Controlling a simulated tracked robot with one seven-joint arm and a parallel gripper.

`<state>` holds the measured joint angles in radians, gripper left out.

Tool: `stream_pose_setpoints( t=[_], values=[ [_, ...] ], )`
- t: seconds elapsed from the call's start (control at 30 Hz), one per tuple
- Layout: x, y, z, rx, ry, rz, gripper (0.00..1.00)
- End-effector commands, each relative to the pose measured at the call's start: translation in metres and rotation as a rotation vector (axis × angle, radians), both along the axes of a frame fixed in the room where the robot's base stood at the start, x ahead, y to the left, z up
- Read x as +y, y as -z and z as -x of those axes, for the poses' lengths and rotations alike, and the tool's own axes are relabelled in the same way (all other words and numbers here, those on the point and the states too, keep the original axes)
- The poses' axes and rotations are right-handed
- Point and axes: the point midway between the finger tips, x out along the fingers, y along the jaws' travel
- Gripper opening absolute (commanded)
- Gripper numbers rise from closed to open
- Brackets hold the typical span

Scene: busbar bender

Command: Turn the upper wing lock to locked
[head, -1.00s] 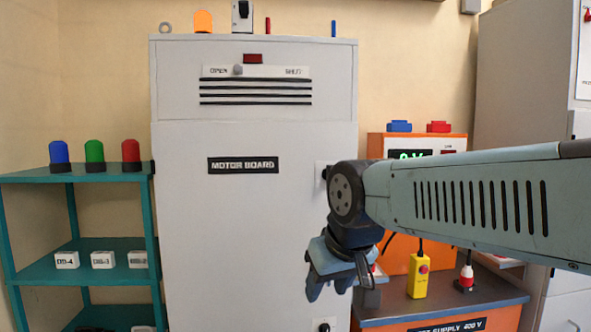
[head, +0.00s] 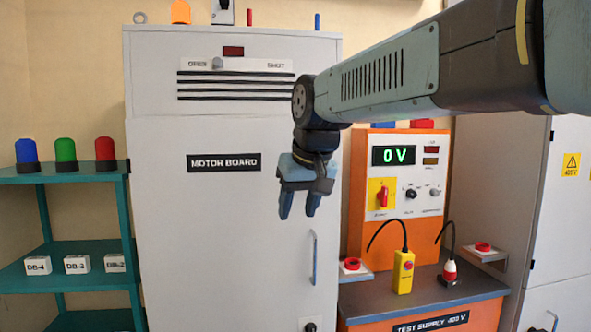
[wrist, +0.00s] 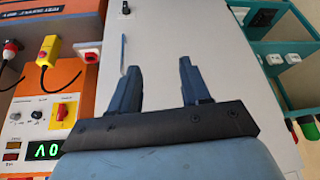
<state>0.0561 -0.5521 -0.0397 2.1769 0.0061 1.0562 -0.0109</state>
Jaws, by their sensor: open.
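The motor board cabinet (head: 215,230) is a tall grey cabinet with a closed door. The upper wing lock is not visible now; my wrist and gripper cover the upper right edge of the door in the head view. A lower wing lock (head: 310,326) is cut off by the bottom edge of the head view, and it also shows at the top of the wrist view (wrist: 125,8). My gripper (head: 298,210) is open and empty, fingers pointing down, in front of the door's right side, above the bar handle (head: 313,258). The wrist view shows both fingers (wrist: 160,68) apart with nothing between them.
An orange test supply bench (head: 425,310) stands right of the cabinet, with a yellow pendant (head: 403,272) and a red plug (head: 449,270) on it. A teal shelf (head: 60,277) stands at the left. The door front left of my gripper is clear.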

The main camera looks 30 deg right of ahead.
Motion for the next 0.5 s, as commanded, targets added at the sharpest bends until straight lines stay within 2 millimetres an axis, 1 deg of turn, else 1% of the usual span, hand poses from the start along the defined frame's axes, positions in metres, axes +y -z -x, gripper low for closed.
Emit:
stream_pose_setpoints(
  t=[0.03,0.2,0.33,0.4,0.5],
  values=[
    [-0.012,-0.02,-0.018,0.006,0.021,-0.003,0.47],
    [-0.052,-0.076,-0.066,0.027,0.083,-0.007,0.47],
    [-0.084,-0.112,-0.098,0.043,0.127,-0.003,0.47],
    [-0.098,-0.127,-0.112,0.052,0.148,-0.001,0.47],
    [-0.116,-0.144,-0.127,0.06,0.172,0.003,0.47]
  ],
)
